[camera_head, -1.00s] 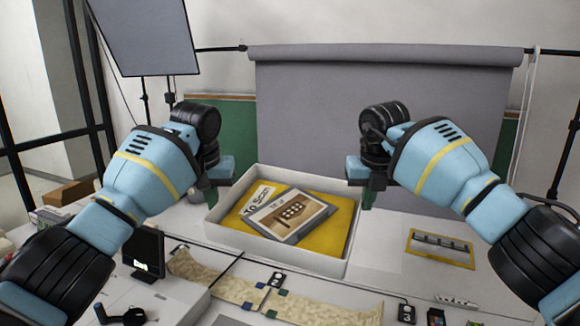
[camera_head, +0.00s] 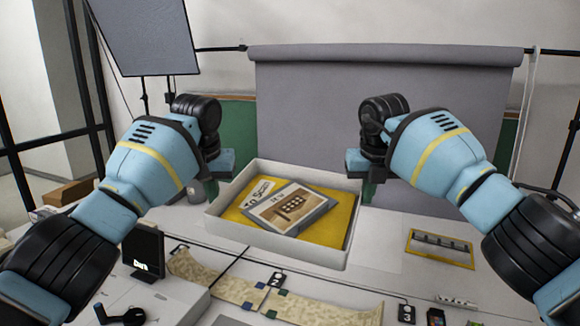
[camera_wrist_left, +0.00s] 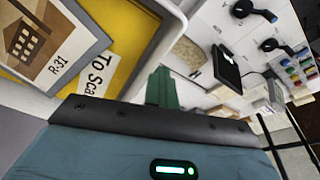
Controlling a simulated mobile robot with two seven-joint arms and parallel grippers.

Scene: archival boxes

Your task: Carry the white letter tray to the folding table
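The white letter tray (camera_head: 275,243) is in the middle of the head view, between my two grippers. A yellow folder (camera_head: 338,222) marked "To Scan" and a grey-edged picture card (camera_head: 290,208) lie in it. My left gripper (camera_head: 211,190) is at the tray's left rim, and my right gripper (camera_head: 369,189) is at its right rim. Both appear shut on the rims, though the contact is partly hidden. In the left wrist view, a green finger (camera_wrist_left: 162,88) is against the tray wall (camera_wrist_left: 168,30). The tray looks level and slightly raised.
Below the tray, a beige strip (camera_head: 225,283) lies on the white table, with number markers nearby. A yellow-framed picture (camera_head: 440,248) lies to the right. A small black screen (camera_head: 143,250) stands at left. A grey backdrop (camera_head: 380,110) hangs behind.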

